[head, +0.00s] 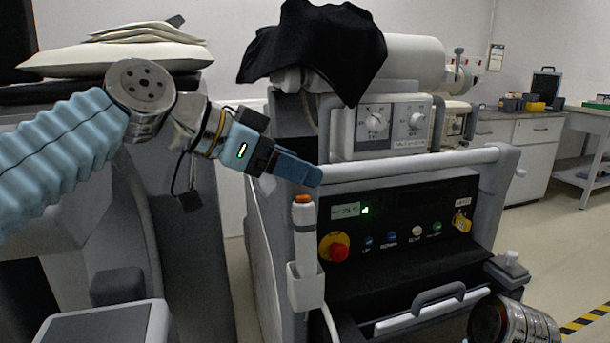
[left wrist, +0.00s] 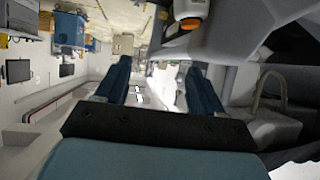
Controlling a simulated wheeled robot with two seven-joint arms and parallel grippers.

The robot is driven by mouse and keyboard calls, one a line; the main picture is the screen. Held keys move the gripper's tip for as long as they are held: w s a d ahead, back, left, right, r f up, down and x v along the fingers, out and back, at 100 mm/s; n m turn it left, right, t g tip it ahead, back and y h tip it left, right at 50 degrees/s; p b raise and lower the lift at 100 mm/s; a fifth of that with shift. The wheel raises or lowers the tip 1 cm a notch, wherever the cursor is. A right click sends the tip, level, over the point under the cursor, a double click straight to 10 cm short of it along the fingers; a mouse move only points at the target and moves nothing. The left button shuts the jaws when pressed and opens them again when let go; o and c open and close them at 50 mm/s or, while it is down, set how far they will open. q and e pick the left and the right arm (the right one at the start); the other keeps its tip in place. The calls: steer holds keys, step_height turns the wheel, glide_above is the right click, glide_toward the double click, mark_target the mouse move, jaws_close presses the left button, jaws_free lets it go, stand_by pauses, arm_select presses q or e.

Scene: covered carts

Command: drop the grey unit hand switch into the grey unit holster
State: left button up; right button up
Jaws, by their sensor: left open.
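The hand switch (head: 304,225) is a slim white handle with an orange button on top. It stands upright at the left front of the grey unit, its lower end inside the white holster (head: 306,291). My left gripper (head: 312,176) is just above and beside the switch's top, apart from it as far as I can tell. In the left wrist view the two blue fingers (left wrist: 160,75) are spread with nothing between them. The switch's orange button (left wrist: 190,23) shows past the fingers there. My right gripper is out of view; only part of that arm shows at lower right.
The grey unit has a white push bar (head: 420,165) and a control panel with a red stop button (head: 339,252). A black cloth (head: 320,45) covers its top. Another cart with cushions (head: 120,55) stands at left. The floor (head: 560,240) at right is open.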

arm_select(q)
steer(key=s+r, duration=0.9)
steer(key=s, duration=0.4)
steer(key=shift+s+d, duration=0.3)
steer(key=shift+d, duration=0.05)
